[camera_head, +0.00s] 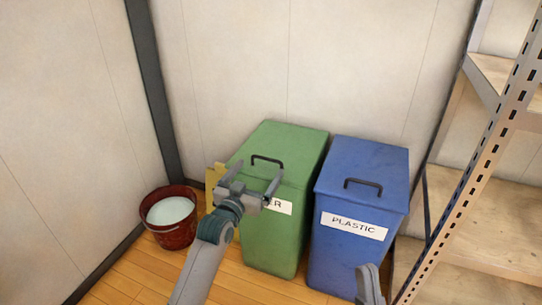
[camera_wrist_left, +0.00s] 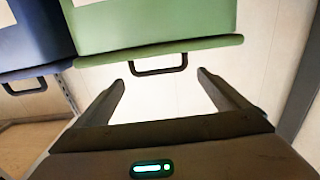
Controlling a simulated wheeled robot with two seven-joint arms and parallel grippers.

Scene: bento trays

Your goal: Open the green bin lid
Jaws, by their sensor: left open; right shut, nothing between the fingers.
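The green bin (camera_head: 295,140) stands against the back wall with its lid down. A dark loop handle (camera_head: 267,158) sits on the lid, and its label is partly hidden by my left gripper. My left gripper (camera_head: 259,168) is open and empty in front of the handle, fingers pointing toward it. In the left wrist view the green bin (camera_wrist_left: 150,25) appears upside down, and the handle (camera_wrist_left: 158,72) lies just beyond and between the open fingertips (camera_wrist_left: 160,79); I see no contact. My right gripper (camera_head: 370,285) is low in the head view, shut, in front of the blue bin.
A blue bin (camera_head: 365,185) labelled PLASTIC stands close on the right of the green one. A red bucket (camera_head: 172,236) with whitish contents is on the left. A yellowish object (camera_head: 213,180) is partly hidden beside the green bin. A metal shelf (camera_head: 470,165) stands at right.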

